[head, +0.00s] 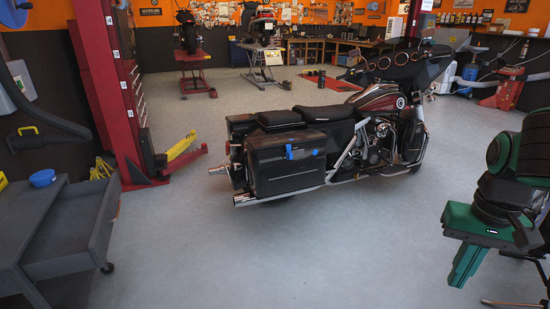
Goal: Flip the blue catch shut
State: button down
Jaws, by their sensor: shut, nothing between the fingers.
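A black and dark red motorcycle (385,100) stands on the grey floor in the middle of the view. A black hard side case (285,175) hangs at its rear, facing me. My green gripper (461,278) hangs at the right, fingers down and shut, empty. It is well apart from the case and the catch.
A grey cart (60,235) with a blue bowl (42,178) stands at the left. Beside it is a red lift post (110,90) with a yellow-tipped arm (183,147). The floor in front of the motorcycle is clear. Red equipment (505,90) stands at the back right.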

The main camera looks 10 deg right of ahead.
aim_at(289, 155)
jog(key=u, duration=0.35)
jog(key=i, duration=1.4)
jog(key=z, duration=0.55)
